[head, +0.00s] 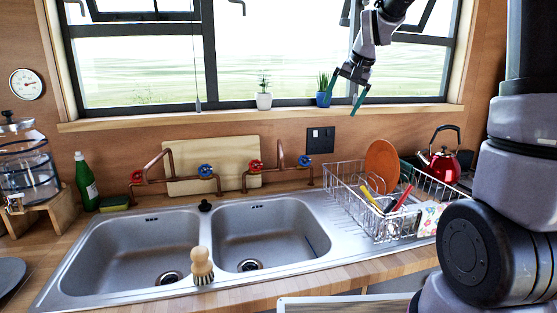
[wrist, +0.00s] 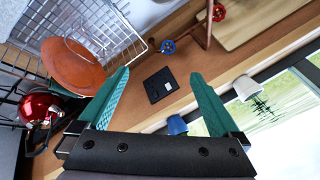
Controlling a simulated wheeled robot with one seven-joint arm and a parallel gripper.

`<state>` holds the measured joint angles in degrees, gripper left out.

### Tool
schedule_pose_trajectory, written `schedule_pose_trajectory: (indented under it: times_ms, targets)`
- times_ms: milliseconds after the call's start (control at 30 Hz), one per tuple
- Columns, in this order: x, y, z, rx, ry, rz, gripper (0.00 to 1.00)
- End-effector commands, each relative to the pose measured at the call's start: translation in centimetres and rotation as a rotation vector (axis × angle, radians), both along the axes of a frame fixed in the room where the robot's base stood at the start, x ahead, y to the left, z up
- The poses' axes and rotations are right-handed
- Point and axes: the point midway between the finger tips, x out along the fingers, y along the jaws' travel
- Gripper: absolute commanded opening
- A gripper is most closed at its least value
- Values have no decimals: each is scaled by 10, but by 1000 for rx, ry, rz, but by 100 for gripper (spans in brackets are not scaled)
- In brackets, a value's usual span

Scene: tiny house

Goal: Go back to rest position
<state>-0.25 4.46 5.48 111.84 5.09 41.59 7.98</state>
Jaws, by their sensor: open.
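My gripper (head: 348,92) is raised in front of the window, above the sill and near the blue plant pot (head: 323,98). Whether the finger touches the pot cannot be told. My arm comes down from the top of the head view.
A double sink (head: 265,235) fills the counter. A wire dish rack (head: 375,215) with an orange plate (head: 381,165) stands right, and a red kettle (head: 442,163) beyond it. A white plant pot (head: 264,100) sits on the sill (head: 200,121). A wooden brush (head: 202,265) stands at the sink's front.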

Motion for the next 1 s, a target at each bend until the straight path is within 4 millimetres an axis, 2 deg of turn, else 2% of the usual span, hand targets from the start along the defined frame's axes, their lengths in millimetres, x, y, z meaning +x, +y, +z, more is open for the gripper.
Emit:
schedule_pose_trajectory:
  times_ms: [33,100,233,400,533,600,733,833,1000]
  targets:
    - [-25,-5,16,-8,-18,0,99]
    - [-57,-13,30,-21,-33,4,99]
    - [-117,-25,48,-40,-60,8,99]
    - [-194,-39,55,-57,-97,12,99]
    - [-242,-46,50,-63,-119,15,99]
    - [-262,-49,45,-65,-129,17,99]
    - [-283,-51,38,-67,-137,20,99]
    - [-290,-52,36,-67,-140,21,99]
    - [-290,-52,35,-67,-140,21,99]
